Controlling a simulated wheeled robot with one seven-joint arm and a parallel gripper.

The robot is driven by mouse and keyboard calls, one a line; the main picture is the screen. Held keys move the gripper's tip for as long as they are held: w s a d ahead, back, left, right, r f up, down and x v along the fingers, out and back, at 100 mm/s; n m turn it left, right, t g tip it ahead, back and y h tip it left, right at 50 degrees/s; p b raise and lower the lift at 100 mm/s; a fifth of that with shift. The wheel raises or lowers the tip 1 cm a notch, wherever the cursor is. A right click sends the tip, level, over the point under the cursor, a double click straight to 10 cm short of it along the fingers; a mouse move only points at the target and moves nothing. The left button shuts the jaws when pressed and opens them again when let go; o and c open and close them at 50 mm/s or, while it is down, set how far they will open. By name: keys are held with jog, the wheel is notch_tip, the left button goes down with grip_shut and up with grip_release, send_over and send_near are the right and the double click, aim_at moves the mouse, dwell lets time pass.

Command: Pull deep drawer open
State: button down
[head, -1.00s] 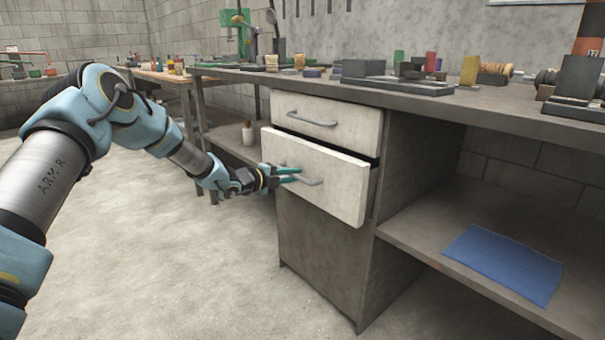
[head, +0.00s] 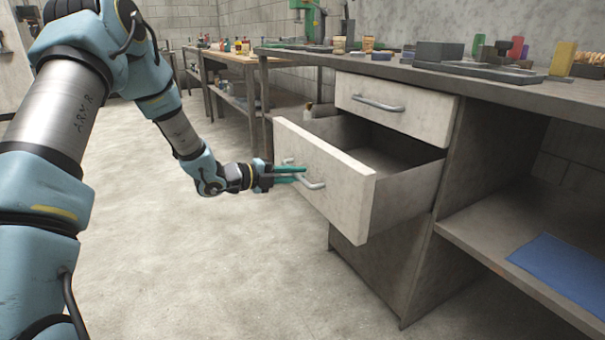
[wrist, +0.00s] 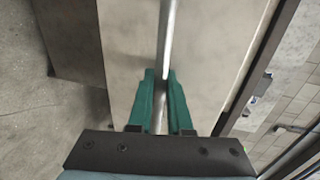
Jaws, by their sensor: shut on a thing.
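The deep drawer (head: 338,190) is the lower, whitish one under the bench, and it stands well out from the cabinet with its inside showing. The part of the drawer interior that I can see looks empty.
A shallower drawer (head: 390,108) above is shut. The workbench top (head: 500,85) holds blocks and tools. An open shelf with a blue cloth (head: 565,268) is at the right. The concrete floor (head: 220,270) before the drawer is clear.

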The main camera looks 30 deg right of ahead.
jog(key=c, duration=1.1)
grip_release()
jog(key=shift+a, duration=0.1)
jog(key=p+v, duration=0.1)
jog(key=v, duration=0.9)
jog(key=shift+w+a, duration=0.1)
jog(key=shift+a, duration=0.2)
